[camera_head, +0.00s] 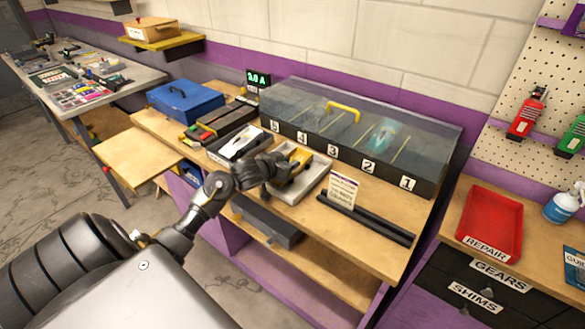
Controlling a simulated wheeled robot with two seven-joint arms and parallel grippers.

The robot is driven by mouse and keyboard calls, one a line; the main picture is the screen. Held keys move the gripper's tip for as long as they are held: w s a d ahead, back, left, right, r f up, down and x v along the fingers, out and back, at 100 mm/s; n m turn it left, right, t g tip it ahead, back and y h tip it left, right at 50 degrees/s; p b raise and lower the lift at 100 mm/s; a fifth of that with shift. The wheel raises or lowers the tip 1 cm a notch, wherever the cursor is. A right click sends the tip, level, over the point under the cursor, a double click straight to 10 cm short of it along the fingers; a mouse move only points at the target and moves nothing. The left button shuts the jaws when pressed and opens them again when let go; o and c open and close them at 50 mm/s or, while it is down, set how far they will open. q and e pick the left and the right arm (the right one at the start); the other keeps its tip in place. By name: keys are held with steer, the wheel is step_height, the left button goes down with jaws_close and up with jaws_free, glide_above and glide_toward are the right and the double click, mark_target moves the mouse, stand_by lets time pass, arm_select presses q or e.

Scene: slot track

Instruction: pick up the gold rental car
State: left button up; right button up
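The gold car (302,159) is yellow-gold and lies in a light grey tray (312,187) on the wooden counter, in front of the numbered clear case. My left gripper (284,179) reaches in from the left and is at the near left side of the car, over the tray. The gripper's dark body hides part of the car. Its fingertips are too small and dark to tell whether they are open, shut, or touching the car. My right gripper is not in view.
The clear case (400,110) with a yellow handle stands behind the tray. Right of the gold car's tray stand a small sign (342,190) and black rails (366,220).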

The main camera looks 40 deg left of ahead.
arm_select(q)
steer(key=shift+s, duration=0.1)
steer(key=shift+c, duration=0.2)
jaws_close()
steer(key=shift+r, duration=0.1)
steer(key=shift+r, duration=0.4)
step_height(320, 180, up, 2)
steer(key=shift+r, duration=0.15)
steer(key=w+r+p+v, duration=0.1)
steer(key=r+p+v, duration=0.1)
steer(key=v, duration=1.4)
steer(key=shift+a+r, duration=0.15)
steer(key=shift+r, duration=0.7)
